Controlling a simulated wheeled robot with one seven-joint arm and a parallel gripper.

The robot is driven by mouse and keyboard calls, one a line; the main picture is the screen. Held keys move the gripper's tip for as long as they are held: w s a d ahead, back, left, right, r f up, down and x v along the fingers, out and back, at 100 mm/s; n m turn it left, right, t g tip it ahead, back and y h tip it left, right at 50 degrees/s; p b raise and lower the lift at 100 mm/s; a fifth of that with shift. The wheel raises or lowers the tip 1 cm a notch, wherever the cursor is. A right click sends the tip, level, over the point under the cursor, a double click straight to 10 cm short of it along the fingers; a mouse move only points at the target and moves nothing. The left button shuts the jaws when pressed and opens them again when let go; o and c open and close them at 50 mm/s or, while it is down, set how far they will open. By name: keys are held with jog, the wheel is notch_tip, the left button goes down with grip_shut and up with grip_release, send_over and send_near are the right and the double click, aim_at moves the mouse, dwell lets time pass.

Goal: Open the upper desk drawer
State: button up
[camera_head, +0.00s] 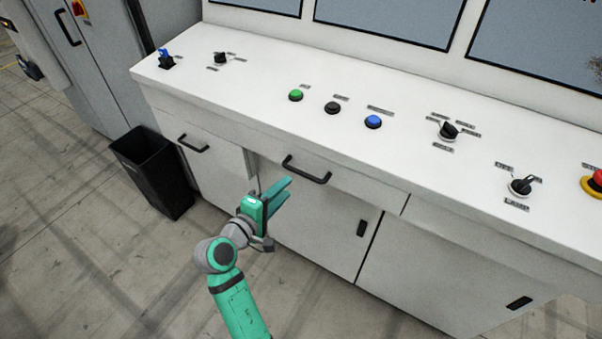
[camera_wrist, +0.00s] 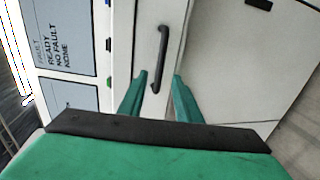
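The white drawer front (camera_head: 345,188) sits just under the desk top and looks closed. Its black bar handle (camera_head: 307,170) is free of my gripper in the head view. In the wrist view the handle (camera_wrist: 161,55) runs upright in the picture, its near end between the fingertips. My gripper (camera_head: 289,188) has green fingers spread apart and empty, in front of the cabinet and just below and left of the handle. The open fingers also show in the wrist view (camera_wrist: 159,77). The exact gap between fingertips and handle is hard to tell.
A second black handle (camera_head: 193,144) is on the desk front at left. A black bin (camera_head: 153,172) stands on the floor beside the desk. Cabinet doors with black grips (camera_head: 361,228) lie below. Buttons and switches, including a blue button (camera_head: 373,121), line the desk top.

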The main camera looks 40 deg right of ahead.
aim_at(300, 174)
jog(key=x, duration=1)
jog(key=shift+w+d, duration=0.1)
jog(key=shift+c, duration=0.7)
grip_shut()
